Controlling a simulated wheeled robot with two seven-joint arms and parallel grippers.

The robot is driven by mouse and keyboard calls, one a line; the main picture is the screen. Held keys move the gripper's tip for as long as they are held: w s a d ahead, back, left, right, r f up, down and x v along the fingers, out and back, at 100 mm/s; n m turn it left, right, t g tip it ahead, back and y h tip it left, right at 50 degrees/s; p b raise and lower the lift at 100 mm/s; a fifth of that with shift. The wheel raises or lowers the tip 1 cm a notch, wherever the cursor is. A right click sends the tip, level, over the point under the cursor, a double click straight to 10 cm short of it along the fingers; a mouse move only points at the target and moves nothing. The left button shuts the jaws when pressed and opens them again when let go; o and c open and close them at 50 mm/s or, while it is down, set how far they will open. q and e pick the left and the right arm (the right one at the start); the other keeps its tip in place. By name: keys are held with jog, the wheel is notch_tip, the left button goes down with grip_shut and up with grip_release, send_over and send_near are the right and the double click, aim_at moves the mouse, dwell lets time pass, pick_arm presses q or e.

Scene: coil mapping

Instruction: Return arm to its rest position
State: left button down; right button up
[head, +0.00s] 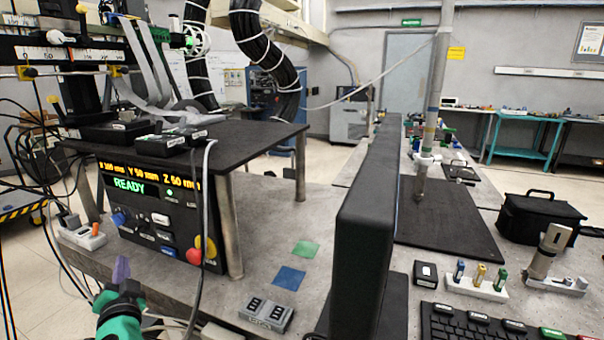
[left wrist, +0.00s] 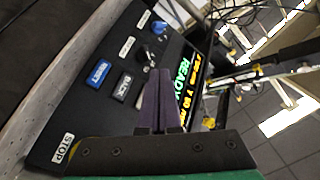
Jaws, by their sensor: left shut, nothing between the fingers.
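My left gripper (head: 121,270) shows at the lower left of the head view, with purple fingers and a green and black body. Its fingers are shut with nothing between them. They point up toward the control panel (head: 150,236), which reads READY and carries buttons, a knob and a red stop button. In the left wrist view the closed purple fingers (left wrist: 160,97) stand in front of the control panel (left wrist: 62,120), beside the blue RESET button (left wrist: 98,72). I cannot tell the exact gap to the panel. My right gripper is not in view.
A tall black monitor-like slab (head: 362,240) rises from the grey table. Green (head: 306,249) and blue (head: 289,277) squares lie between them. A black bag (head: 541,216) and a keyboard (head: 470,325) are at right. Cables hang near my gripper.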

pick_arm(q)
jog(key=s+d+f+n+g+h, duration=0.1)
jog(key=s+d+f+g+h, duration=0.3)
jog(key=f, duration=0.4)
jog(key=s+d+f+n+g+h, duration=0.1)
jog(key=s+d+f+g, duration=0.25)
jog(key=s+f, duration=0.3)
jog(key=s+d+f+m+g+h, duration=0.1)
jog(key=s+d+f+g+h, duration=0.15)
jog(key=s+d+f, duration=0.35)
jog(key=s+d+f+m+g+h, duration=0.1)
jog(key=s+d+f+g+h, duration=0.15)
jog(key=s+d+h, duration=0.4)
notch_tip(320, 180, down, 18)
jog(key=y+p, duration=0.3)
jog(key=p, duration=0.1)
jog(key=s+a+f+g+p, duration=0.1)
jog(key=s+f, duration=0.5)
jog(key=s, duration=0.2)
jog(key=s+a+f+p, duration=0.1)
jog(key=s+f+p, duration=0.1)
jog(key=s+f, duration=0.3)
jog(key=s, duration=0.4)
jog(key=shift+s+f+g, duration=0.15)
jog(key=shift+f+g, duration=0.2)
jog(key=shift+f, duration=0.05)
jog(key=shift+a, duration=0.15)
